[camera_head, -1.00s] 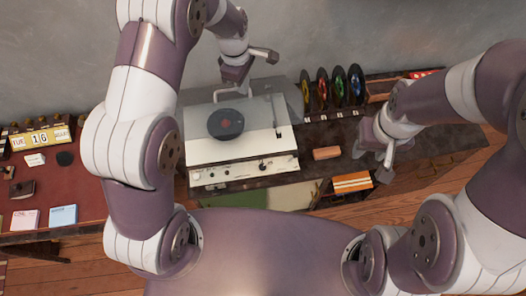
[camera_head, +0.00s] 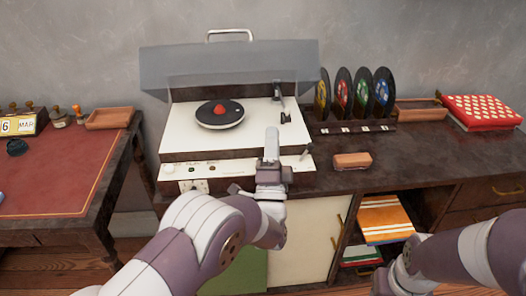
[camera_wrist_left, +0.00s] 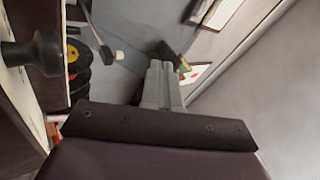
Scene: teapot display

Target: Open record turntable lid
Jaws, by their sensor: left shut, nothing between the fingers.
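The record turntable (camera_head: 185,140) stands on the dark cabinet in the head view. Its smoky see-through lid (camera_head: 185,68) is raised at the back, with the pale handle (camera_head: 231,34) at the top. A black record (camera_head: 228,122) with a red centre lies on the deck. My left gripper (camera_head: 271,135) is shut and empty, in front of the turntable's right part and well away from the lid. Its closed fingers also show in the left wrist view (camera_wrist_left: 163,85). My right gripper (camera_head: 384,281) shows only partly at the bottom edge; its fingers are hidden.
Upright coloured records (camera_head: 343,93) stand in a rack right of the turntable. A brown block (camera_head: 352,160) lies on the cabinet (camera_head: 430,150). A red patterned box (camera_head: 482,110) is at the far right. A red-topped desk (camera_head: 65,180) stands at left.

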